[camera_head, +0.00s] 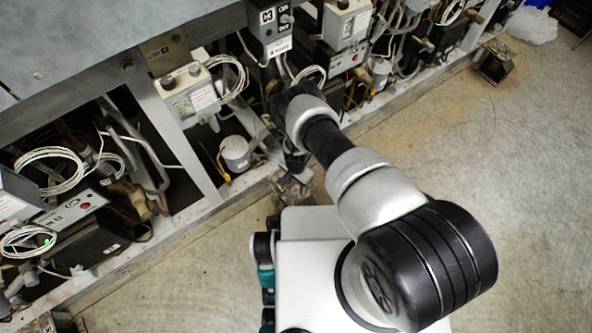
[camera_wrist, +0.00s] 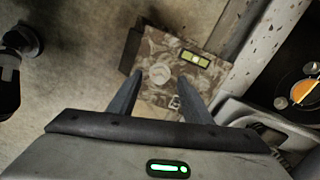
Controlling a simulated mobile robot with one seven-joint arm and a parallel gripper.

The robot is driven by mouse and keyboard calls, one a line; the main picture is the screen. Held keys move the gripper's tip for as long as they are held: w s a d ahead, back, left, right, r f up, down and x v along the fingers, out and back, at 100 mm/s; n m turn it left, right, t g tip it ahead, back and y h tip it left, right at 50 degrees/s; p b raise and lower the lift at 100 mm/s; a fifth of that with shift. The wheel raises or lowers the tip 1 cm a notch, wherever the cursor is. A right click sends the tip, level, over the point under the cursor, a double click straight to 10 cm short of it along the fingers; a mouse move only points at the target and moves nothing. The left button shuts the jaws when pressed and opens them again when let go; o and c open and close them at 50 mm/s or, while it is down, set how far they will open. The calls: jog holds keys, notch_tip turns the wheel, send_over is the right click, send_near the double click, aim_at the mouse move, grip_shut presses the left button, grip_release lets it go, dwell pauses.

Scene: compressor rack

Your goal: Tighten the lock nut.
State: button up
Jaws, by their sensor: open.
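In the wrist view, my gripper (camera_wrist: 161,76) is open, with its two dark fingers apart above a mottled brown block (camera_wrist: 150,52). A round pale disc-like piece (camera_wrist: 160,73) on the block shows between the fingertips. A small silvery ring-shaped piece (camera_wrist: 174,102) sits closer to the gripper's body, beside the right finger. I cannot tell for sure which of these is the lock nut. No contact between the fingers and either piece is visible. In the head view, my arm reaches to the rack's lower edge and the gripper is mostly hidden there.
A yellow-green level vial (camera_wrist: 195,59) is on the block. A pale rail (camera_wrist: 262,45) and a dark round gauge with an orange face (camera_wrist: 303,92) lie to the right.

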notch_tip(320, 180, up, 15)
jog(key=p, duration=0.4)
jog(key=shift+f, duration=0.15)
